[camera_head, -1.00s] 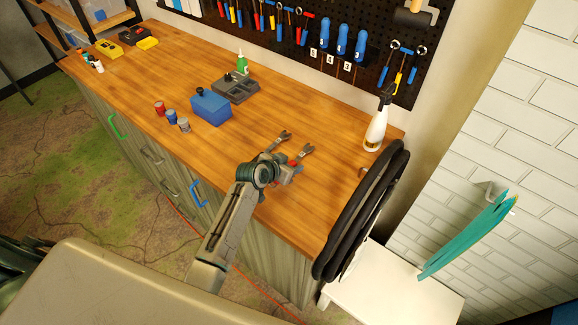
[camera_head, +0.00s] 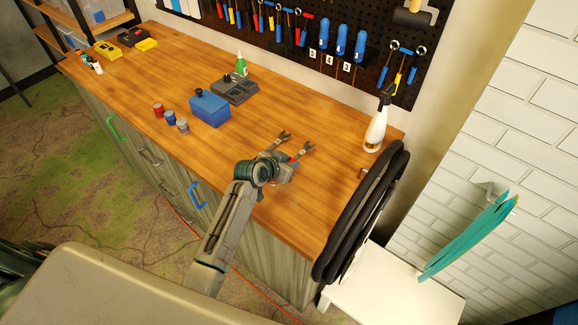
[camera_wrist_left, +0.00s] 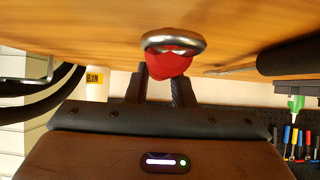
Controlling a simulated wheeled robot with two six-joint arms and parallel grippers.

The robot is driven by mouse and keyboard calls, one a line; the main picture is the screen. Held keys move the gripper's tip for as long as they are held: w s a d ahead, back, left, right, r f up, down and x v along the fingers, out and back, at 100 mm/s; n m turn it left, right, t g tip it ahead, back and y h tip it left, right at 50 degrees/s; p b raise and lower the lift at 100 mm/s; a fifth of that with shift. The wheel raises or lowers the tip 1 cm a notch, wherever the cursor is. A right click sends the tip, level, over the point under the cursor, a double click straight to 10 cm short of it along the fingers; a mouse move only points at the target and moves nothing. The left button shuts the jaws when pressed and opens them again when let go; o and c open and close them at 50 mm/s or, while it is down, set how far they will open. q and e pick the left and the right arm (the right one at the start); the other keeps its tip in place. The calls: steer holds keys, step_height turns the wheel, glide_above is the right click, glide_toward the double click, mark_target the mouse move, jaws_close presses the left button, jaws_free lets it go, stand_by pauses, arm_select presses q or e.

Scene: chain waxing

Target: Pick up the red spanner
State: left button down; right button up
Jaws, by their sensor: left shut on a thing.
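The red spanner (camera_head: 298,157) has a grey open jaw pointing to the upper right in the head view. In the left wrist view its ring end and red part (camera_wrist_left: 170,66) show between the two dark fingers. My left gripper (camera_head: 287,169) is shut on it, low over the front right part of the workbench. I cannot tell whether the spanner still touches the wood. My right gripper is not in view.
On the wooden workbench (camera_head: 240,140) stand a blue box (camera_head: 210,109), several small cans (camera_head: 171,117), a grey device (camera_head: 235,88) and a white spray bottle (camera_head: 377,127). Black tyres (camera_head: 365,215) hang at the right end. A tool pegboard (camera_head: 300,62) is behind.

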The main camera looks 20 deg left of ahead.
arm_select(q)
step_height(320, 180, up, 2)
steer(key=shift+r+b, duration=0.1)
steer(key=shift+b, duration=0.7)
steer(key=s+a+b, duration=0.1)
steer(key=s+a, duration=0.1)
steer(key=s, duration=0.2)
steer(key=s+a+b, duration=0.2)
steer(key=s+a, duration=0.1)
steer(key=s, duration=0.1)
steer(key=s+a+r+b, duration=0.1)
steer(key=s+a+b, duration=0.1)
steer(key=s, duration=0.2)
steer(key=shift+a, duration=0.25)
steer(key=shift+s+a+r, duration=0.25)
steer(key=shift+s+a, duration=0.15)
steer(key=shift+s, duration=0.3)
steer(key=shift+s+a+b, duration=0.1)
steer(key=shift+b, duration=0.2)
